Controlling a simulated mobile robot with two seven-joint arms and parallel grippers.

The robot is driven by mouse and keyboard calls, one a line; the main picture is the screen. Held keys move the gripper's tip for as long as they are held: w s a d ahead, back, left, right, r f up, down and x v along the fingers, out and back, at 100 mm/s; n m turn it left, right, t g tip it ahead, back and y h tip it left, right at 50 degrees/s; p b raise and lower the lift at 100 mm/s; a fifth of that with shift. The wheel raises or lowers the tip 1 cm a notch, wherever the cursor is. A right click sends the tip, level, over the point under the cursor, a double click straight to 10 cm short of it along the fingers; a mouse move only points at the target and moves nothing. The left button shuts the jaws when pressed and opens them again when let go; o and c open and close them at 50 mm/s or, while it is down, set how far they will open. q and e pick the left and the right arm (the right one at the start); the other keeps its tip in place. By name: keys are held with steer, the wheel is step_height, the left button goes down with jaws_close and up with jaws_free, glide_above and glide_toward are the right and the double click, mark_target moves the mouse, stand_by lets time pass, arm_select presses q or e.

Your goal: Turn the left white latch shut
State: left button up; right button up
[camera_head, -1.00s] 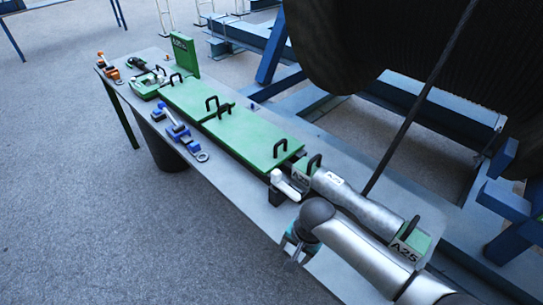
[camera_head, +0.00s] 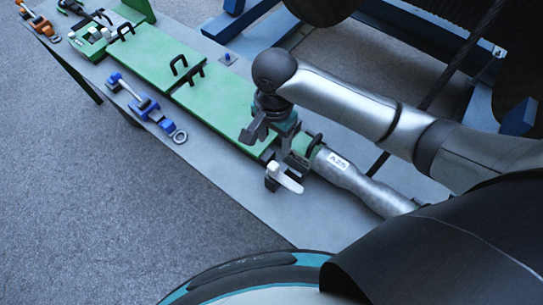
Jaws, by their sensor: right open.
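A white latch (camera_head: 286,180) sits on the table's near edge, at the near end of the green covers. Its handle points to the lower right from a dark bracket. My right gripper (camera_head: 268,135) hangs just above and behind this latch, pointing down. Its jaws are open with nothing seen between them, and it looks apart from the white handle. More white latch parts (camera_head: 97,35) show small at the far left end of the green row. My left gripper is not in view.
Green covers (camera_head: 215,95) with black handles run along the grey table (camera_head: 235,200). A grey cable piece labelled A25 (camera_head: 338,162) lies right of the latch. A blue clamp (camera_head: 140,105) lies on the near edge. A dark reel stands at the upper right.

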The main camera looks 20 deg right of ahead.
mark_target(274, 165)
steer(key=f, duration=0.4)
steer(key=shift+s+d, duration=0.1)
steer(key=shift+s, duration=0.1)
steer(key=f+b, duration=0.1)
steer(key=f, duration=0.7)
steer(key=shift+w+f+b, duration=0.2)
steer(key=shift+f+b, duration=0.15)
steer(key=shift+b, duration=0.05)
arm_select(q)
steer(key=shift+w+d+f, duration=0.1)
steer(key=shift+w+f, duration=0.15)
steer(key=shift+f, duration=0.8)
arm_select(e)
steer(key=shift+f, duration=0.45)
steer(key=c, duration=0.5)
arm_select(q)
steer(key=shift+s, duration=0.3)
arm_select(e)
jaws_close()
